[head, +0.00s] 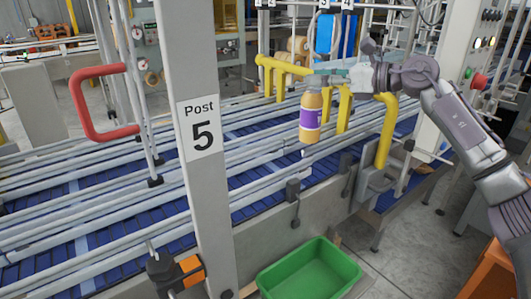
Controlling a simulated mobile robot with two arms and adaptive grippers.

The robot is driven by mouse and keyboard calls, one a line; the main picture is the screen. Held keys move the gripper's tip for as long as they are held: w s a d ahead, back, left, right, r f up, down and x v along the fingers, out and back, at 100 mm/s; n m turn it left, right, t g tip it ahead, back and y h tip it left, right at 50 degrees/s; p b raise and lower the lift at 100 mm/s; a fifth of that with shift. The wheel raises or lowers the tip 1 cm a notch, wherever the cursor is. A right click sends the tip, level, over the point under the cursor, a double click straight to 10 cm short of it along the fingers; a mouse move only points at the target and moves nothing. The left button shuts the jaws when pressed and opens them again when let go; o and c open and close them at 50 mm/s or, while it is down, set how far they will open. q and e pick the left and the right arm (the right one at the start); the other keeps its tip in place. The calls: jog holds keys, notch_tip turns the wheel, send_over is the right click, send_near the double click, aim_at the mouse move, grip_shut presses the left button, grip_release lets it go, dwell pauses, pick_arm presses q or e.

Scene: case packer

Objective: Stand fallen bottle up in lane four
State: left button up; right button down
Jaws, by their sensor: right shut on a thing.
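A bottle of orange-tan liquid with a purple label (310,119) hangs upright below my right gripper (319,79). The right gripper is shut on the bottle at its top end. The bottle is in front of the rails on the near side of the conveyor (85,265); I cannot tell whether its base touches anything. The conveyor has blue belts split into lanes by long metal rails. Which lane the bottle is over cannot be told. My left gripper is out of view.
Yellow curved bars (386,130) stand close around the bottle and my right arm. A grey post marked "Post 5" (202,200) and a red handle (82,105) rise at the left. A green bin (310,275) sits below the conveyor's near side.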

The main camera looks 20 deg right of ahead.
jog(key=w+a+f+p, duration=0.1)
jog(key=a+f+p, duration=0.6)
jog(key=a+f, duration=0.3)
jog(key=shift+w+a+f+p, duration=0.3)
jog(key=shift+a, duration=0.2)
jog(key=c, duration=0.7)
grip_release()
jog(key=shift+a+f, duration=0.1)
jog(key=shift+o, duration=0.2)
